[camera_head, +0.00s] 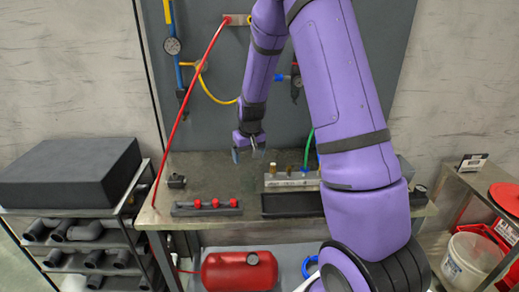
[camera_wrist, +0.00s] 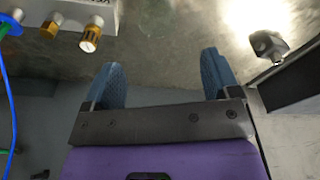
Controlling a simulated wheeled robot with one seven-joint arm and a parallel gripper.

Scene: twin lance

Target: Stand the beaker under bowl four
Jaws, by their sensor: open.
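My gripper (camera_head: 248,154) is open and empty above the back middle of the grey workbench (camera_head: 212,171). In the wrist view its two blue fingertips (camera_wrist: 163,82) are wide apart with only bare bench surface between them. I cannot make out a beaker in either view. I cannot pick out bowl four. Dark hanging fittings (camera_head: 295,84) show on the back panel behind my arm, but their numbers are not readable. My arm hides part of the panel and the right side of the bench.
A grey manifold block (camera_head: 291,182) with brass fittings (camera_wrist: 91,36) stands right of my gripper. A rack with red knobs (camera_head: 215,204) and a black tray (camera_head: 292,205) lie at the front. A red lance (camera_head: 190,100) leans at left. The bench's back left is mostly clear.

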